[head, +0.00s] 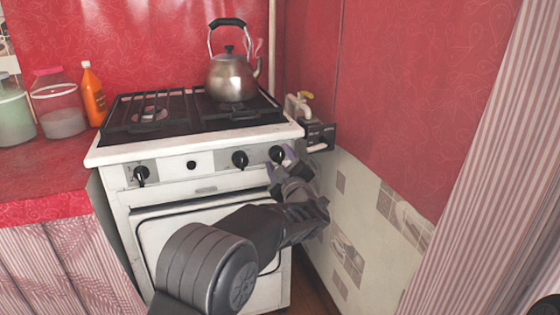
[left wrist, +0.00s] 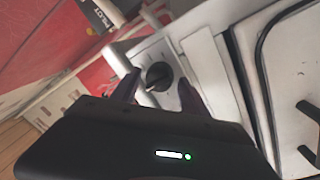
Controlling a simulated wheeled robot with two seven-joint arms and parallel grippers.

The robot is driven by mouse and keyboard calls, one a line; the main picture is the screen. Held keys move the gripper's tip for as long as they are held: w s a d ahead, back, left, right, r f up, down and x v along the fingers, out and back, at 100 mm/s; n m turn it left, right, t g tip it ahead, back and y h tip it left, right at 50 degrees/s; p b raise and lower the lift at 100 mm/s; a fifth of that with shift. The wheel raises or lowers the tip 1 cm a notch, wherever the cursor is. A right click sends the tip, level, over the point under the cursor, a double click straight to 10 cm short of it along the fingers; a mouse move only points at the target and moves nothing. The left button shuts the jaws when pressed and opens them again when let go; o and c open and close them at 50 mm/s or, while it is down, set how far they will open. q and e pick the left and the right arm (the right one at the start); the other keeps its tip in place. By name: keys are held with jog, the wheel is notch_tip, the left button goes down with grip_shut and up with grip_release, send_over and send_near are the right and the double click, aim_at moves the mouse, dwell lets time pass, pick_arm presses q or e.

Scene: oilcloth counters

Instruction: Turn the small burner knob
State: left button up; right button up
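The white stove (head: 95,158) has black knobs along its front panel: a left knob (head: 141,175), a middle knob (head: 240,159) and a right knob (head: 277,154). I cannot tell from labels which is for the small burner. My left gripper (head: 281,166) is at the right end of the panel, just in front of the right knob. In the left wrist view, a black knob (left wrist: 158,77) shows between the two spread purple fingertips of the left gripper (left wrist: 160,92). The fingers look apart from the knob; contact is not clear. My right gripper is not in view.
A steel kettle (head: 232,78) stands on the right rear of the stove top. An orange bottle (head: 94,95) and jars (head: 60,105) stand on the red counter (head: 45,165) at left. The tiled wall (head: 375,225) is close on the right of my arm.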

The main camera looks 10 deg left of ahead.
pick_arm(q)
jog(key=shift+o, duration=0.5)
jog(key=p+v, duration=0.1)
jog(key=v, duration=0.7)
jog(key=shift+w+a, duration=0.1)
jog(key=shift+c, duration=0.5)
dwell(0.4)
